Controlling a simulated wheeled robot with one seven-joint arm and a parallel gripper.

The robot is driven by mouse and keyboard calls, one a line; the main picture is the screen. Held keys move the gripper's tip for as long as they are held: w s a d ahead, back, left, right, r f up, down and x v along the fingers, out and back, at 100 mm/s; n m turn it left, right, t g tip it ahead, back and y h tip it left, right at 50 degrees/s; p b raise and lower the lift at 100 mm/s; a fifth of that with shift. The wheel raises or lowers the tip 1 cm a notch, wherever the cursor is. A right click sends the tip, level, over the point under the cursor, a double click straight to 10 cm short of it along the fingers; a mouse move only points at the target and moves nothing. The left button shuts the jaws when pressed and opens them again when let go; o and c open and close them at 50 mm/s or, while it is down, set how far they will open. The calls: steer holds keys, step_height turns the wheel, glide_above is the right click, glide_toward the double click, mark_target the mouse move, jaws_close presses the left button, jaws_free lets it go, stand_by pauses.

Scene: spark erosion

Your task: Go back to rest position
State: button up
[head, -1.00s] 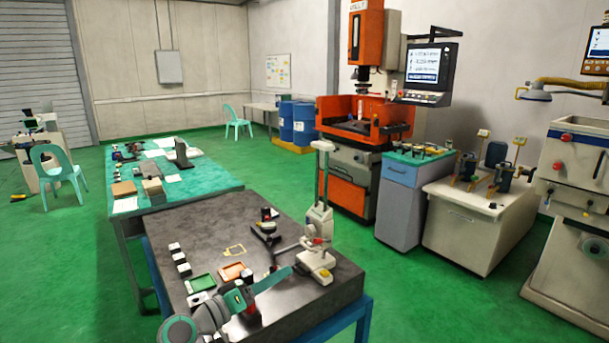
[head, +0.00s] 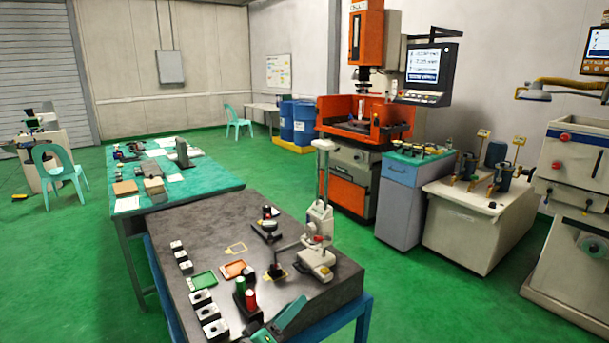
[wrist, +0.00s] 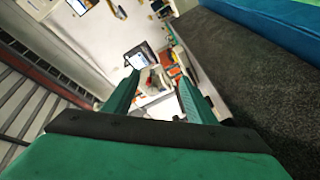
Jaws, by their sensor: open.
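My gripper (wrist: 157,74) shows in the wrist view as two green fingers standing well apart, with nothing between them. In the head view only a green part of my arm's end (head: 282,318) shows, low at the front edge of the table. The gripper is clear of the objects on the dark table (head: 205,226). A small dark piece (head: 276,271) stands on the table beside the grey measuring stand (head: 317,258), near a yellow outline.
On the dark table are a red cylinder (head: 250,299), a green cylinder (head: 240,284), an orange tray (head: 233,269), a green tray (head: 203,280) and several blocks with white tops. A green-topped table (head: 215,178) stands behind. The orange machine (head: 365,115) is beyond. Green floor lies open at left.

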steer(key=s+d+f+n+t+y, duration=0.1)
steer(key=s+d+f+n+y, duration=0.2)
steer(key=s+f, duration=0.6)
steer(key=s+d+f+n+y, duration=0.1)
steer(key=s+d+f+y, duration=0.3)
steer(key=s+f, duration=0.5)
steer(key=s+a+f+m+g+y, duration=0.1)
steer(key=s+f+y, duration=0.1)
steer(key=s, duration=0.9)
steer(key=s+a+f+m+y, duration=0.1)
steer(key=s+f+y, duration=0.1)
steer(key=s, duration=0.9)
steer(key=s+a+r+m, duration=0.1)
steer(key=s+r+m, duration=0.4)
steer(key=s+r, duration=0.3)
steer(key=s, duration=0.3)
steer(key=shift+s+a+h, duration=0.15)
steer(key=shift+s+h, duration=0.15)
steer(key=shift+s, duration=0.1)
steer(key=c, duration=0.4)
steer(key=shift+w, duration=0.1)
steer(key=shift+c, duration=0.5)
